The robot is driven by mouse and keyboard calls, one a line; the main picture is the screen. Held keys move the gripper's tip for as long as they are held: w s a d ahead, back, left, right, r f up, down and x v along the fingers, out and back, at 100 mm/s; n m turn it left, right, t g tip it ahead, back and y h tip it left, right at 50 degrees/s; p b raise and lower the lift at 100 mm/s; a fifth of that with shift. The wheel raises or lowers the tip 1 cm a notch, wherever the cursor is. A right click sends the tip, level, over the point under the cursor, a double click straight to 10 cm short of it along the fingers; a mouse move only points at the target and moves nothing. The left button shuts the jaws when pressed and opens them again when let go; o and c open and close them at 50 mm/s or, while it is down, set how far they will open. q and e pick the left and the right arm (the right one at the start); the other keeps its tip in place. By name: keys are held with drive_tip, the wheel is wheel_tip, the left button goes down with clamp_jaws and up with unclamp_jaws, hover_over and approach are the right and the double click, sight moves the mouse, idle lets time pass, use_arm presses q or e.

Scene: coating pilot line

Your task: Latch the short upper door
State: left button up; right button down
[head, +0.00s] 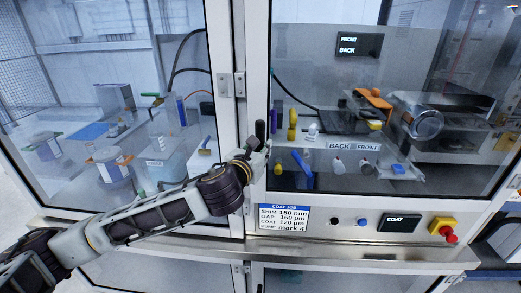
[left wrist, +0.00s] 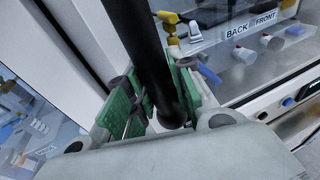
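The upper front has two glazed doors in white frames, a left one (head: 222,120) and a right one (head: 257,60), meeting at a narrow upright seam; I cannot tell which is the short one. A black bar handle (head: 260,129) stands upright at the left frame of the right door. It shows large in the left wrist view (left wrist: 158,55). My left gripper (head: 256,148) is at the handle's lower part. Its green finger pads (left wrist: 160,100) lie close on both sides of the bar, apparently gripping it. My right gripper is not in view.
Metal plates (head: 232,85) sit at the seam above the handle. Below are a job label (head: 284,218), a COAT panel (head: 399,223) and a red stop button (head: 449,235) by a projecting ledge (head: 330,250). Bottles and tools stand behind the glass.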

use_arm(q)
drive_tip(key=o, duration=0.4)
drive_tip(key=shift+s, duration=0.1)
drive_tip(key=shift+v, duration=3.65)
drive_tip(key=shift+f, duration=0.1)
